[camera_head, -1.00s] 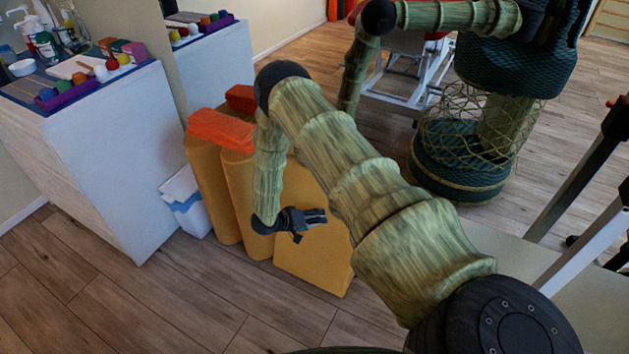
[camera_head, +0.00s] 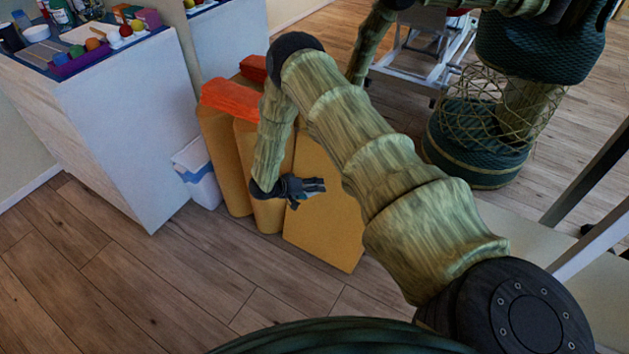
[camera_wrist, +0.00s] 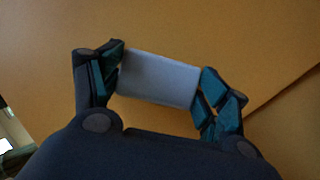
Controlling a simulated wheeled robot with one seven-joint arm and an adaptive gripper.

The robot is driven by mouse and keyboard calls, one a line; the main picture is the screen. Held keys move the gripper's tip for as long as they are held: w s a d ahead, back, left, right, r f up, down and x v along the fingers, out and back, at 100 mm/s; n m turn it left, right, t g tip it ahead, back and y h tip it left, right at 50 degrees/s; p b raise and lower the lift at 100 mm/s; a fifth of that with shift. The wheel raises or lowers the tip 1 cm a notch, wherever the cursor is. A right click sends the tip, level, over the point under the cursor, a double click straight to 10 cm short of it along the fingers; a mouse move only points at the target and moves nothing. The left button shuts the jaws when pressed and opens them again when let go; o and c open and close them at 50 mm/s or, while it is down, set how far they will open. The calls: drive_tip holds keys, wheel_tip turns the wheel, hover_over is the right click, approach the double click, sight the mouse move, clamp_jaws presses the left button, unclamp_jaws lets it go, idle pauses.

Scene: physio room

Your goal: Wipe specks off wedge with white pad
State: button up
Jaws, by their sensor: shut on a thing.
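The wedge (camera_head: 325,228) is a yellow-orange foam block standing on the floor in the middle of the head view, beside other yellow-orange blocks. Its surface fills most of the wrist view (camera_wrist: 215,25). My gripper (camera_head: 314,186) is in front of it in the head view. In the wrist view, its two fingers are shut on the sides of a white pad (camera_wrist: 158,78), a pale rectangular block. The pad lies in front of the orange surface; I cannot tell whether it touches. No specks can be made out. My arm hides part of the blocks.
A white cabinet (camera_head: 128,135) with bottles and coloured blocks on top stands at the left. A white and blue bin (camera_head: 199,175) is between it and the foam blocks. A dark green column base (camera_head: 478,155) stands at the right. Wooden floor (camera_head: 200,285) is clear in front.

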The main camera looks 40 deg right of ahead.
drive_tip(key=shift+w+a, duration=0.3)
drive_tip(key=shift+w, duration=0.4)
drive_tip(key=s+a+r+p, duration=0.1)
drive_tip(key=s+a+p, duration=0.1)
drive_tip(key=a, duration=0.3)
drive_tip(key=shift+s+a+r, duration=0.15)
drive_tip(key=shift+r, duration=0.2)
drive_tip(key=shift+a, duration=0.1)
drive_tip(key=shift+s+a+r+p, duration=0.2)
drive_tip(key=shift+s+a+p, duration=0.15)
drive_tip(key=shift+a, duration=0.25)
drive_tip(key=shift+s+a+r+p, duration=0.2)
drive_tip(key=shift+a+p, duration=0.25)
drive_tip(key=shift+a, duration=0.15)
drive_tip(key=shift+w+r, duration=0.1)
